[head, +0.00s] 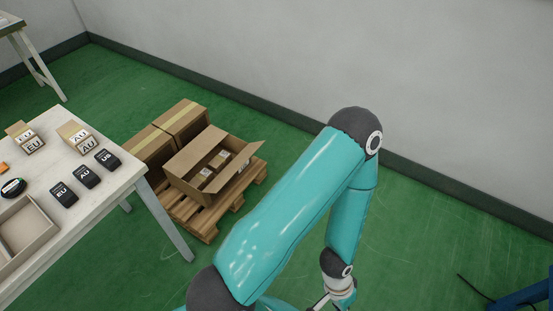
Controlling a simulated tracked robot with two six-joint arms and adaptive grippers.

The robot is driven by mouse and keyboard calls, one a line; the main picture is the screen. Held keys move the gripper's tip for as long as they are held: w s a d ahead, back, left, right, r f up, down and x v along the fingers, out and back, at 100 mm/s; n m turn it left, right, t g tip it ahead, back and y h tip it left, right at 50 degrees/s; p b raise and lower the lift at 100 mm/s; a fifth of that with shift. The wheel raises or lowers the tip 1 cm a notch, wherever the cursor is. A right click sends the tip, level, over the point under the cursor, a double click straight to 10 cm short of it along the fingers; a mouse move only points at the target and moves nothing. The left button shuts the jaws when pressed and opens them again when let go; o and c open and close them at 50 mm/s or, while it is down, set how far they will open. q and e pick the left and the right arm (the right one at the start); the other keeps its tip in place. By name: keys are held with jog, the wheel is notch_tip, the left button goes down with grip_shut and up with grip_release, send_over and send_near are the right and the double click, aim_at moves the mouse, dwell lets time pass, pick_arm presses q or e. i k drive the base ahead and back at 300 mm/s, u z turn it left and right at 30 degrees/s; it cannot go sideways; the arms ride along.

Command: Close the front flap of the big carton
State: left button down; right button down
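The big carton (187,184) is brown cardboard and stands open on a wooden pallet beyond the table. A flap on its right side (240,153) sticks outward. A broad panel on its upper left (194,151) looks like another flap, but I cannot tell its exact angle. Small labelled boxes (206,177) lie inside. My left arm rises in front and bends down to the gripper (320,303) at the bottom edge, well right of the carton and apart from it. The gripper's fingers are mostly cut off. My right gripper is out of view.
Taped cartons (181,118) stand behind the open one on the pallet (204,222). A white table (105,196) at left holds black chargers (86,177), small boxes and a tray (25,226). Green floor is clear right of the pallet, up to the grey wall.

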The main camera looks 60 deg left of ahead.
aim_at(225, 175)
jog(key=z, duration=0.1)
jog(key=i, duration=1.15)
jog(key=u, duration=1.3)
jog(key=i, duration=0.25)
jog(key=u, duration=2.15)
jog(key=k, duration=0.6)
jog(key=u, duration=0.4)
jog(key=i, duration=1.6)
jog(key=z, duration=0.35)
